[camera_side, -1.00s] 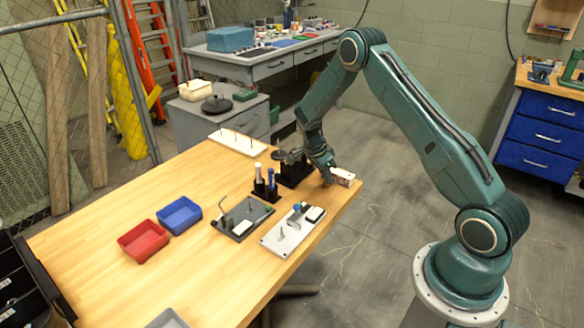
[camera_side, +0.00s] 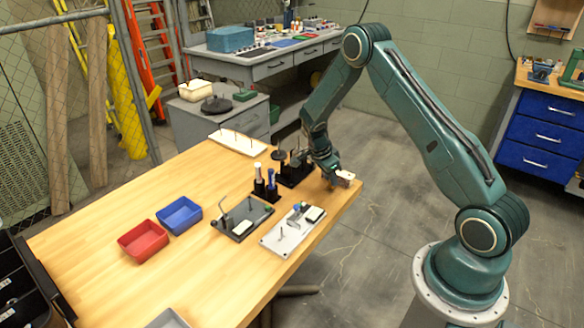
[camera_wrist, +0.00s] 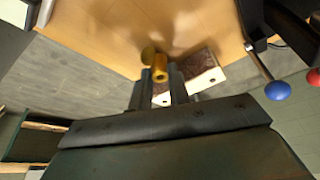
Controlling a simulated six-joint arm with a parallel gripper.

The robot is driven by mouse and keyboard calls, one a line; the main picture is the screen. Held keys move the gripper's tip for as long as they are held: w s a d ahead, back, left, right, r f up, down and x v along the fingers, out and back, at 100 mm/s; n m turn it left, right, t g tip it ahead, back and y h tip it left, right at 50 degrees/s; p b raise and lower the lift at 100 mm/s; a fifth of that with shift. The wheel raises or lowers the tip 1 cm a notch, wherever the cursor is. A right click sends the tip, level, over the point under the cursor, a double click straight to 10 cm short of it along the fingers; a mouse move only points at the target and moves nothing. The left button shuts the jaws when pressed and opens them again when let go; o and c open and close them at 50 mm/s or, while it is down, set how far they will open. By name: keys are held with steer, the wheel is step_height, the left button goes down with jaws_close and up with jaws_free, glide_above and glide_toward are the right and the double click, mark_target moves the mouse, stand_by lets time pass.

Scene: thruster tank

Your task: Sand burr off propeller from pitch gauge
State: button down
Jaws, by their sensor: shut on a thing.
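My gripper (camera_wrist: 159,88) is shut on a small brass-coloured part with a round hub, which looks like the propeller (camera_wrist: 160,68). In the wrist view it sits between the fingertips, over the table's edge area. A block with a brown, rough-looking top and white sides (camera_wrist: 203,70), seemingly the sanding block, lies just right of the fingers; I cannot tell whether the propeller touches it. In the side view my gripper (camera_side: 331,172) is low at the table's right corner, beside that block (camera_side: 345,176). The burr is too small to see, and I cannot tell which fixture is the pitch gauge.
Left of my gripper stands a black fixture (camera_side: 296,175), then a black holder with upright handles (camera_side: 264,194). A grey plate (camera_side: 232,232) and a white plate (camera_side: 275,241) carry posts. Red (camera_side: 143,242) and blue (camera_side: 180,215) bins sit farther left.

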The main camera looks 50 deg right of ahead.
steer(key=shift+s, duration=0.75)
steer(key=shift+w+d, duration=0.15)
steer(key=shift+w, duration=0.7)
stand_by(0.6)
steer(key=shift+w, duration=0.35)
steer(key=shift+w, duration=0.85)
stand_by(0.3)
steer(key=shift+r, duration=0.15)
steer(key=shift+s+a+v, duration=0.1)
steer(key=shift+s+v, duration=0.05)
steer(key=shift+v, duration=0.7)
steer(key=shift+s+a+v, duration=0.1)
steer(key=shift+s+v, duration=0.05)
steer(key=shift+v, duration=0.7)
steer(key=shift+s+a+v, duration=0.1)
steer(key=shift+s+v, duration=0.05)
steer(key=shift+v, duration=0.65)
